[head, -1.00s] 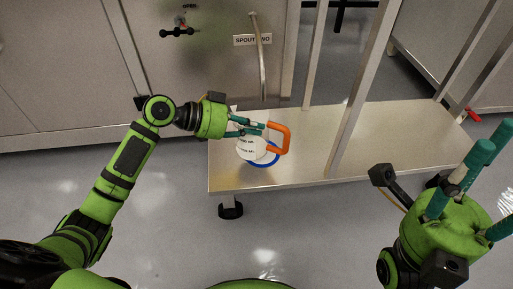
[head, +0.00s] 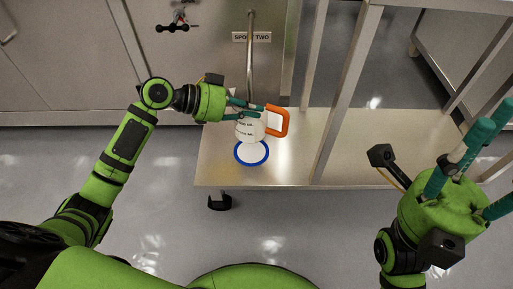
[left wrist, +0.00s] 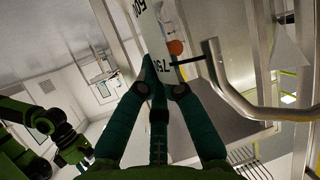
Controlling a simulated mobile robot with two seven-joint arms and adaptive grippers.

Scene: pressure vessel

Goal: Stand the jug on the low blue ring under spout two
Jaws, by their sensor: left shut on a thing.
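The white jug (head: 248,131) with black print has an orange handle (head: 280,122) pointing right. My left gripper (head: 250,108) is shut on it; the fingers hide part of its body. The jug also shows close up in the left wrist view (left wrist: 154,35), between the fingers. The low blue ring (head: 251,165) with a white middle lies on the steel shelf, just in front of the jug in the picture. The jug covers little of it. How high the jug is held is unclear. The spout pipe (head: 250,65) hangs behind. My right gripper (head: 468,170) is open and empty.
The SPOUT TWO label (head: 251,36) is on the steel vessel front behind the pipe. The steel shelf (head: 290,170) is bare right of the ring. Upright posts (head: 345,95) stand on its right side. A black knob (head: 172,27) sticks out upper left.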

